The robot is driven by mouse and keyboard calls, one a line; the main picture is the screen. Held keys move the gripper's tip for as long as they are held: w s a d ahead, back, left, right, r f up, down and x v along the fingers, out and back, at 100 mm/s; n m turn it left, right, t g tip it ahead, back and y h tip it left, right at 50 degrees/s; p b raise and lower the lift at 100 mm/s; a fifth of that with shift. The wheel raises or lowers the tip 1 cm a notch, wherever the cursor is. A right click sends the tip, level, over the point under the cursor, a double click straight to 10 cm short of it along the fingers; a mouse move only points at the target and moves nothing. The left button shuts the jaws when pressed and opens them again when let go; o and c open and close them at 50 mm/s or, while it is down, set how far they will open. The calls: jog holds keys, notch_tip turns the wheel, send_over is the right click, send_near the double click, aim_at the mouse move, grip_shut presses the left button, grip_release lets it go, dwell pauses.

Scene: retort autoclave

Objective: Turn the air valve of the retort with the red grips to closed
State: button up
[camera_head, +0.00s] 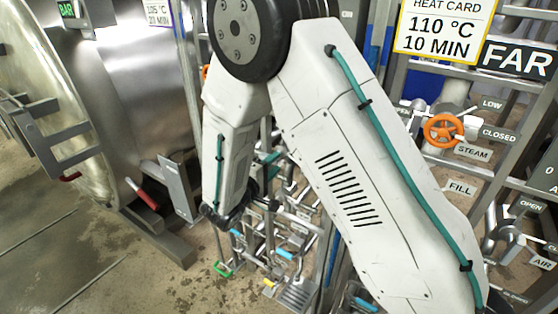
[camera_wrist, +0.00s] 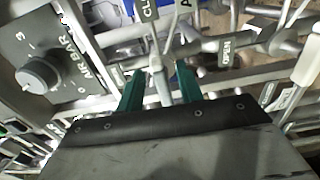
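My gripper (camera_wrist: 158,82) shows in the wrist view with its two green fingers apart. A light grey lever or bar (camera_wrist: 158,75) stands between them, with a gap visible on each side; I cannot tell whether either finger touches it. No red grip shows in the wrist view. My arm hides much of the pipework in the head view.
A dial panel (camera_wrist: 40,75) with a round knob is left of the fingers, and pipes crowd around them. In the head view an orange handwheel (camera_head: 442,130) and labelled valves stand on the right rack. The floor (camera_head: 60,245) at lower left is free.

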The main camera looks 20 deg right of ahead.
aim_at(275, 164)
jog(key=shift+v, duration=1.95)
